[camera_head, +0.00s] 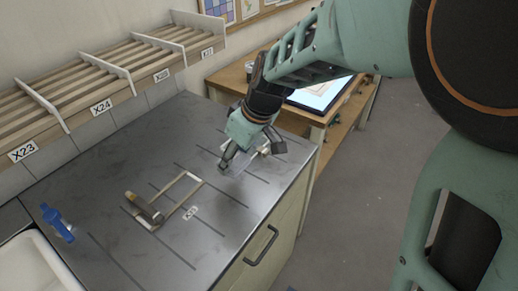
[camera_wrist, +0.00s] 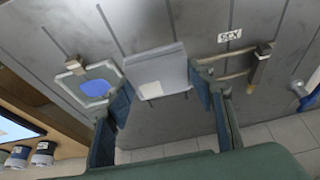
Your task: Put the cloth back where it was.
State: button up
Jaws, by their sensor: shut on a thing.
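My gripper (camera_head: 225,163) is low over the right part of the grey worktop in the head view. In the wrist view my gripper (camera_wrist: 158,98) has its fingers on either side of a pale grey, flat, folded-looking cloth (camera_wrist: 156,66), shut on its edges. The cloth also shows as a pale patch (camera_head: 238,164) beside the fingers in the head view, partly hidden by them. I cannot tell whether it touches the worktop.
Dark lines mark the worktop (camera_head: 130,165).

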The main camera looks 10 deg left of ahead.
aim_at(235, 161)
notch_tip(235, 161, up, 10)
jog(key=p, duration=0.6)
jog(key=shift+r, duration=0.15)
jog(key=shift+s, duration=0.1)
